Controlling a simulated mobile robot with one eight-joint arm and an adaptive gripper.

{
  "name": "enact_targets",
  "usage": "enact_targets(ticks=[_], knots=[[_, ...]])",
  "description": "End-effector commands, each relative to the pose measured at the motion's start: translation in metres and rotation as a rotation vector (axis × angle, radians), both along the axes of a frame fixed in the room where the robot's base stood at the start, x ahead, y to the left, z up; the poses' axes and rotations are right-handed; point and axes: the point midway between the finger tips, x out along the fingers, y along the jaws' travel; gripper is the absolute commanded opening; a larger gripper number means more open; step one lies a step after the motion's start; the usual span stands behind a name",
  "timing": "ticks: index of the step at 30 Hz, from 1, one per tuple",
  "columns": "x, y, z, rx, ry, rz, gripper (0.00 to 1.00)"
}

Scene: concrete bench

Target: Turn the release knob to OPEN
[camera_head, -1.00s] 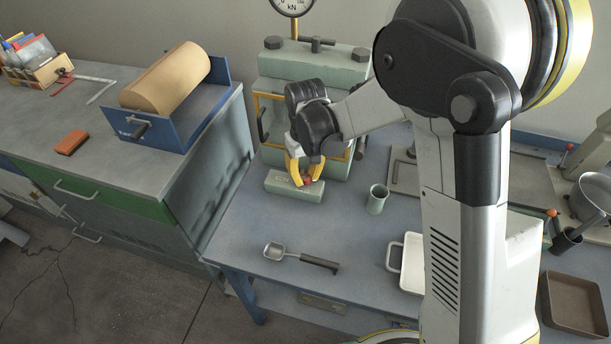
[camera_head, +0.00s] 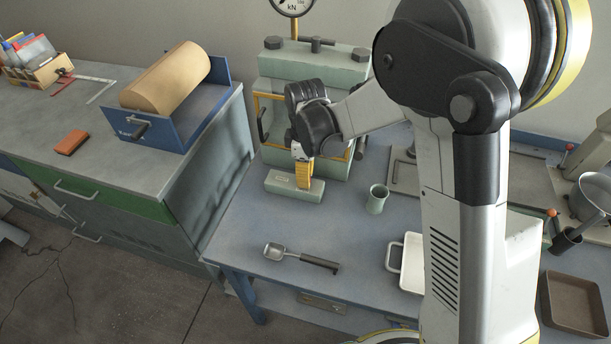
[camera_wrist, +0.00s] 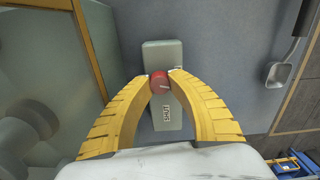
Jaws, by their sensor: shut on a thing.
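The red release knob (camera_wrist: 160,83) sits on top of a pale green block, and a small light mark shows on its face. The block (camera_wrist: 165,55) lies on the blue bench top; it also shows in the head view (camera_head: 279,186). A white label (camera_wrist: 167,114) that seems to read SHUT is on the block beside the knob. My gripper (camera_wrist: 161,79) has its yellow fingertips closed on both sides of the knob. In the head view my gripper (camera_head: 304,184) is seen edge-on above the block, and its fingers hide the knob.
A green press (camera_head: 312,62) with a yellow-framed front stands right behind the block. A green cup (camera_head: 377,199) stands to the right. A metal scoop (camera_head: 318,262) and a white tray (camera_head: 411,262) lie nearer the front. The bench between block and scoop is clear.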

Motion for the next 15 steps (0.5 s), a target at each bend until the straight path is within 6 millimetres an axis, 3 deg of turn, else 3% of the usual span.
enact_targets(ticks=[15], knots=[[0.0000,-0.0001,-0.0001,0.000,0.000,0.270,0.00]])
